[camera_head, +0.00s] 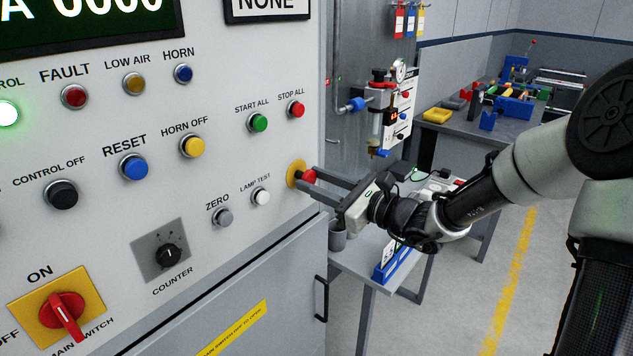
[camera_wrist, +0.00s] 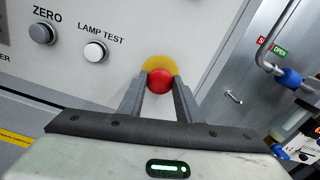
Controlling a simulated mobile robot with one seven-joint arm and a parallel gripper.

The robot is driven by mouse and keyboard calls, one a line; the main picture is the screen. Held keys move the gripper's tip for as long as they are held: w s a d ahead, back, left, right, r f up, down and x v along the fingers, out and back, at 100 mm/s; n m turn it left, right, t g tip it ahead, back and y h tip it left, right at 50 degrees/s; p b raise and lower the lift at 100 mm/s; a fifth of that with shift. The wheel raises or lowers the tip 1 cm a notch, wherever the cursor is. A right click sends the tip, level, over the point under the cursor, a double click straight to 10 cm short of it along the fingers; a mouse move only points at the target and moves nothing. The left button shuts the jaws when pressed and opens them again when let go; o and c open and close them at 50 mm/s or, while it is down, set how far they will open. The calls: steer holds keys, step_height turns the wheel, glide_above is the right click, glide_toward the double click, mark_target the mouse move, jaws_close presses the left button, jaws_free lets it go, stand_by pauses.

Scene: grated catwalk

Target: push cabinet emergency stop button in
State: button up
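The cabinet emergency stop button is a red mushroom head (camera_head: 309,177) on a yellow round plate (camera_head: 296,173), near the right edge of the cabinet's front panel. My gripper (camera_head: 316,181) is in front of it, with its fingers pointing at the panel. In the wrist view, the red button (camera_wrist: 160,81) shows between the tips of the two fingers (camera_wrist: 160,90), which are apart on either side of it. I cannot tell whether the fingertips touch the button.
The white lamp test button (camera_head: 261,196) and grey zero button (camera_head: 223,216) are left of the stop button. The red stop all button (camera_head: 296,108) is above. A small table (camera_head: 362,265) stands behind my gripper. Open floor (camera_head: 470,300) lies at the right.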

steer(key=c, duration=0.4)
steer(key=shift+x, duration=0.8)
steer(key=o, duration=1)
steer(key=v, duration=1.7)
steer(key=shift+s+d, duration=0.1)
steer(key=shift+s, duration=0.1)
steer(key=shift+p, duration=0.3)
